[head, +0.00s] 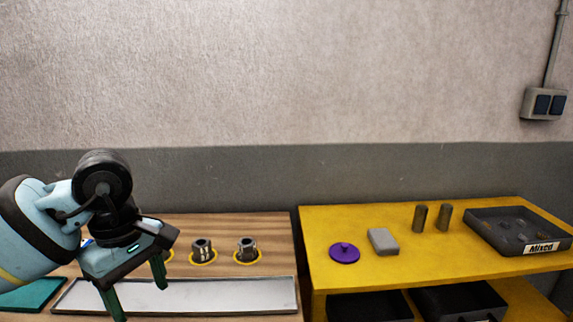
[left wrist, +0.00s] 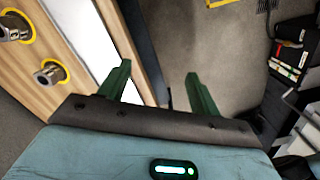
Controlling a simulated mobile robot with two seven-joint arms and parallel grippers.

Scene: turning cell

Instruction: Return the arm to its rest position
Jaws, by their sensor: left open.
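My left gripper (head: 139,290) hangs above the left part of the wooden bench (head: 275,232), over the end of a pale flat tray (head: 220,296). Its two green fingers are apart with nothing between them. In the left wrist view the open fingers (left wrist: 160,88) point past the bench edge toward the grey floor (left wrist: 215,50). The arm comes in from the left and hides part of the bench. My right gripper is in neither view.
Two metal collars (head: 203,251) (head: 247,249) stand in yellow rings right of the gripper. The yellow table (head: 400,265) holds a purple lidlike disc (head: 344,253), a grey block (head: 382,241), two cylinders (head: 420,218) (head: 444,218) and a "Mixed" tray (head: 484,240). Dark bins sit below.

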